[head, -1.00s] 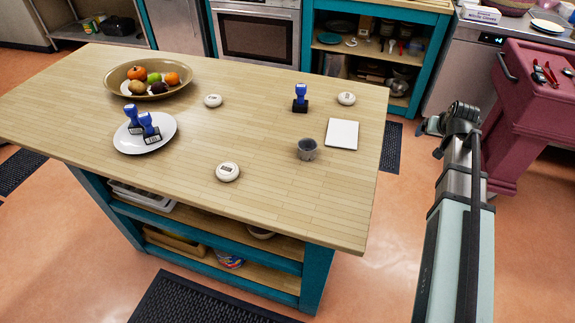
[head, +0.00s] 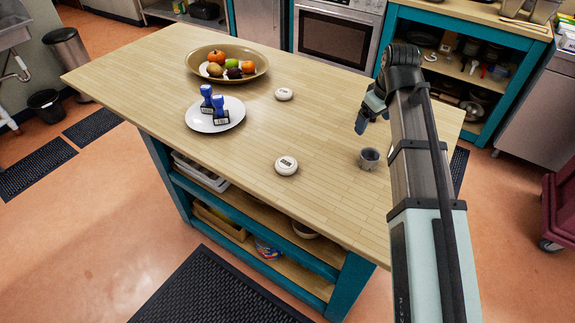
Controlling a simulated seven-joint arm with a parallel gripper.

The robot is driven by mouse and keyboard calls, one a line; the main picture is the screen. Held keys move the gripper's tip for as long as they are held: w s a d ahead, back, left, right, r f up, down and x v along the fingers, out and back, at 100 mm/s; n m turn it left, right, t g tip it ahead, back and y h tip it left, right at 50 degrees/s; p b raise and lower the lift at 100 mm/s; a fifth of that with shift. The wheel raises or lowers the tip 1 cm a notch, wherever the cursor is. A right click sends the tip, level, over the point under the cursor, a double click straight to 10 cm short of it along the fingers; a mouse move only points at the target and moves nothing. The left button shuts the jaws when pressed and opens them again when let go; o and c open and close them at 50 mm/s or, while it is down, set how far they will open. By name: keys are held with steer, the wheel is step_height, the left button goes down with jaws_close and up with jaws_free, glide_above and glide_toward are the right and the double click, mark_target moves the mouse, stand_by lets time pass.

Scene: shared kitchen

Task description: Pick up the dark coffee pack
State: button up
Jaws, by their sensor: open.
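I cannot make out a dark coffee pack in the head view. My gripper (head: 365,114) is open and above the right part of the wooden island top (head: 320,125), with nothing seen between its fingers. A grey cup (head: 369,158) stands on the top just below the gripper in the picture. Two blue-handled stamps with dark bases (head: 213,104) stand on a white plate (head: 199,122) left of centre. My arm covers the right part of the island top.
A brown bowl of fruit (head: 196,73) stands at the back of the top. Two round white timers (head: 286,165) sit near the middle. The lower shelf holds trays and a small colourful pack (head: 268,250). The top's front left is clear.

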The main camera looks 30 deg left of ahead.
steer(key=s+a+r+n+g, duration=0.1)
steer(key=s+a+r+n, duration=0.25)
steer(key=s+a, duration=0.65)
steer(key=r+n+g+h, duration=0.1)
steer(key=r+n+h, duration=0.1)
steer(key=n, duration=0.1)
glide_above(287, 163)
step_height(287, 163, down, 8)
steer(key=shift+w+a+r, duration=0.1)
steer(key=shift+a, duration=0.05)
steer(key=shift+f, duration=2.65)
steer(key=shift+c, duration=0.3)
steer(key=c, duration=1)
